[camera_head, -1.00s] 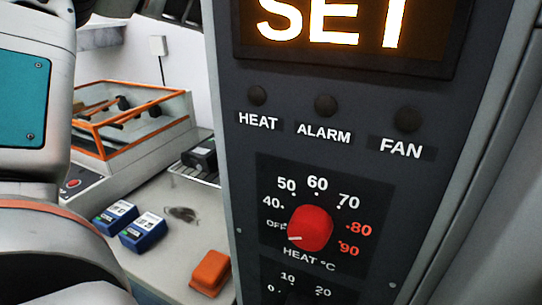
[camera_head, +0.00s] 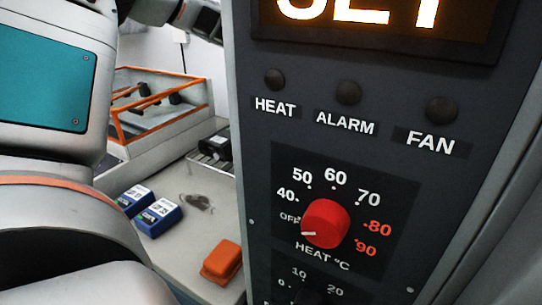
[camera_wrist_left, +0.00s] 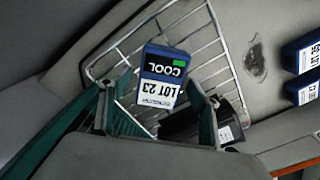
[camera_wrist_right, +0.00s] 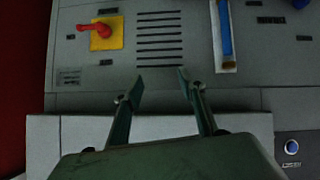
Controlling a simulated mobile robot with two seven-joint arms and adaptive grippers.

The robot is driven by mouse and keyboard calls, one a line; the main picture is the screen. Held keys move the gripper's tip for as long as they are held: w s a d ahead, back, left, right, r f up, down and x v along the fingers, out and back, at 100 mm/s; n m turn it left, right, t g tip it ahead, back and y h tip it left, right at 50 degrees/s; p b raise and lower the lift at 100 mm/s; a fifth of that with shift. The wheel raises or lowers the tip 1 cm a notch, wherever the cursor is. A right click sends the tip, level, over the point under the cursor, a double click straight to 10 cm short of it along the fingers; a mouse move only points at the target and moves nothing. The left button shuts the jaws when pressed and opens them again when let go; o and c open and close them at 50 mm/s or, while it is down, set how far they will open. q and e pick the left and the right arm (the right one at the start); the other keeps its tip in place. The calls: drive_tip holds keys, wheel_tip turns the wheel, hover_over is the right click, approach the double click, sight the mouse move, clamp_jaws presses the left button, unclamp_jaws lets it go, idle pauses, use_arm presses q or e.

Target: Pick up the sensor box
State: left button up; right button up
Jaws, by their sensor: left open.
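A blue sensor box (camera_wrist_left: 163,75) with a white label reading LOT 23 and COOL shows in the left wrist view, over the wire rack (camera_wrist_left: 217,57). My left gripper (camera_wrist_left: 155,93) is open, with one finger on each side of the box's lower part in the picture; contact is not clear. A black box (camera_wrist_left: 200,124) lies beside the right finger and also shows in the head view (camera_head: 217,145). Two more blue boxes (camera_head: 159,216) (camera_head: 134,200) sit on the bench. My right gripper (camera_wrist_right: 160,82) is open and empty before a grey panel.
A large dark control panel (camera_head: 340,195) with a red heat knob (camera_head: 325,223) fills the right of the head view. An orange box (camera_head: 221,261) lies on the bench. An orange-framed clear case (camera_head: 158,107) stands behind. The right wrist view shows a red switch (camera_wrist_right: 96,28) on yellow.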

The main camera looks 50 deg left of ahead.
use_arm(q)
drive_tip(key=c, duration=1.4)
drive_tip(key=shift+r, duration=0.1)
